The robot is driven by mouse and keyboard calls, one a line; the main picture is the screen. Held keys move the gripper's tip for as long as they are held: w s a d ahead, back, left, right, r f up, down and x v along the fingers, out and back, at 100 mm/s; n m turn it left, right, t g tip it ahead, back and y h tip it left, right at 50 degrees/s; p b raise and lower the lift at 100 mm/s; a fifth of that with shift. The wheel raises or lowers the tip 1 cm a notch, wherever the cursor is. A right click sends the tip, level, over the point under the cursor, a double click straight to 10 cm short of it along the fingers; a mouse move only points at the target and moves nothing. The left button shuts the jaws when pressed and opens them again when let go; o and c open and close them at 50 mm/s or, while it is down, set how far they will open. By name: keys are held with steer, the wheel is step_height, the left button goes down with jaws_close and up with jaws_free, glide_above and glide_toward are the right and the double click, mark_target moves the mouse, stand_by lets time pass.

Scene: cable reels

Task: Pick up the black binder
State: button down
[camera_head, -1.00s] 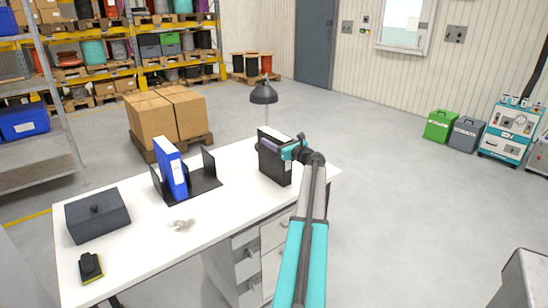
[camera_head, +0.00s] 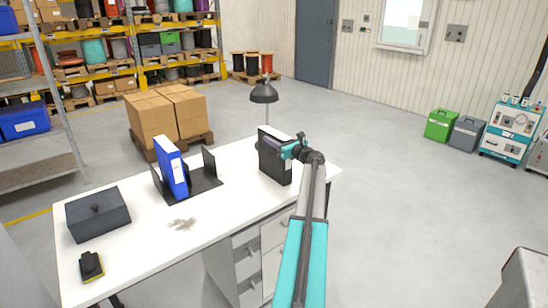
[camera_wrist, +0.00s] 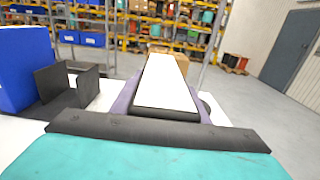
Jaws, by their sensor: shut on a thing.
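The black binder (camera_head: 273,164) stands upright near the right end of the white desk (camera_head: 215,212). My gripper (camera_head: 274,146) reaches it from the right and is shut on its upper part. In the wrist view the binder (camera_wrist: 166,82) is between the two purple fingers, its white page edges facing up. The fingers cover part of its sides. I cannot tell whether its base touches the desk.
A blue binder (camera_head: 171,168) stands in a black bookend holder (camera_head: 205,183) to the left. A dark lidded box (camera_head: 98,214), a black and yellow device (camera_head: 91,267) and small clips (camera_head: 181,224) lie farther left. A desk lamp (camera_head: 264,93) stands behind the black binder.

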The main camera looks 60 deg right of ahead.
mark_target(275, 133)
steer(key=shift+r, duration=0.2)
stand_by(0.3)
steer(key=shift+r, duration=1.5)
steer(key=shift+s+a+r, duration=0.1)
steer(key=shift+s+a, duration=0.05)
steer(key=shift+s, duration=0.05)
steer(key=s+a+r+b, duration=0.1)
steer(key=s+a+b, duration=0.1)
steer(key=s+a, duration=0.8)
steer(key=shift+s+a+r, duration=0.2)
steer(key=shift+a+r, duration=0.05)
steer(key=shift+a, duration=0.5)
